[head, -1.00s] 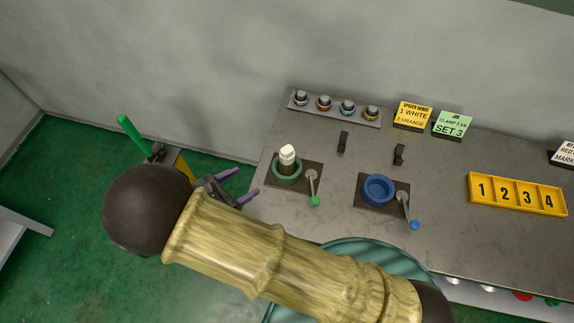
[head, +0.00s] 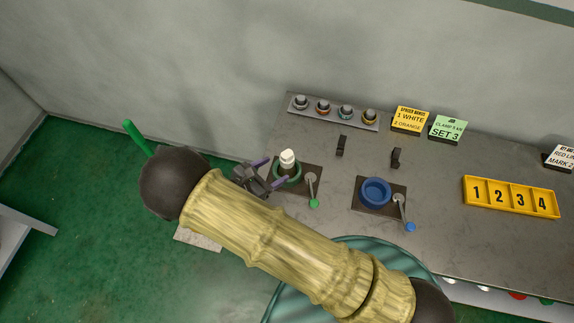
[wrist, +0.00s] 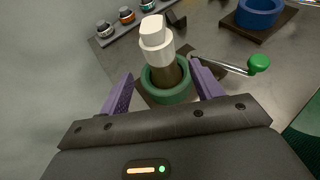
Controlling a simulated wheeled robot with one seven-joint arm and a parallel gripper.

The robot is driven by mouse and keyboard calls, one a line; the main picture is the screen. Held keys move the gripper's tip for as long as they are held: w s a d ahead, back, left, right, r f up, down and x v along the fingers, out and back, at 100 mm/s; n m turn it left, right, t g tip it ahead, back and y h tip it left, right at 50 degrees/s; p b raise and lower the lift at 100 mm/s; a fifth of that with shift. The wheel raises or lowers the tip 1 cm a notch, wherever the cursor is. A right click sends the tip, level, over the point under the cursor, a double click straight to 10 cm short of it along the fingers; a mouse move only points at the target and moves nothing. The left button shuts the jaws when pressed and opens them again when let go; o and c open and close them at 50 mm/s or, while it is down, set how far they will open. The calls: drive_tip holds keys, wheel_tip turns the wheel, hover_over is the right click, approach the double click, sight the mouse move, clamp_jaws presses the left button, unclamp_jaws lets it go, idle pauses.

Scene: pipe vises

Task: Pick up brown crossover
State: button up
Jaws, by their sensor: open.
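An upright piece with a white top and a dark brown lower part stands in the green ring vise; this brown crossover (wrist: 177,72) shows in the head view mainly as its white top (head: 288,157). The green vise (head: 291,180) also shows in the wrist view (wrist: 168,93), with the piece's bottom hidden inside its ring. My gripper (head: 273,170) is open and empty, with purple fingers. In the wrist view its fingers (wrist: 162,80) lie left and right of the green ring, on the near side of the piece, and do not close on it.
The green-knobbed lever (wrist: 258,64) sticks out to the right of the vise. A blue vise (head: 376,191) stands to the right. A rail of knobs (head: 333,113) and two small black clips (head: 341,145) are behind. A yellow numbered tray (head: 510,197) is farther right.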

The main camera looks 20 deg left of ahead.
sight(281, 166)
drive_tip(key=shift+w+d+f, duration=0.3)
drive_tip(key=shift+w, duration=0.3)
drive_tip(key=shift+w+d+p, duration=0.25)
drive_tip(key=shift+w+p, duration=0.2)
drive_tip(key=shift+p, duration=0.05)
drive_tip(key=p+x, duration=0.1)
drive_tip(key=x, duration=0.2)
drive_tip(key=shift+w+d+f+p, duration=0.15)
drive_tip(key=shift+p, duration=0.25)
drive_tip(key=shift+w+d+f, duration=0.1)
drive_tip(key=shift+w+f, duration=0.15)
drive_tip(key=shift+w, duration=0.1)
clamp_jaws()
drive_tip(key=shift+r, duration=0.1)
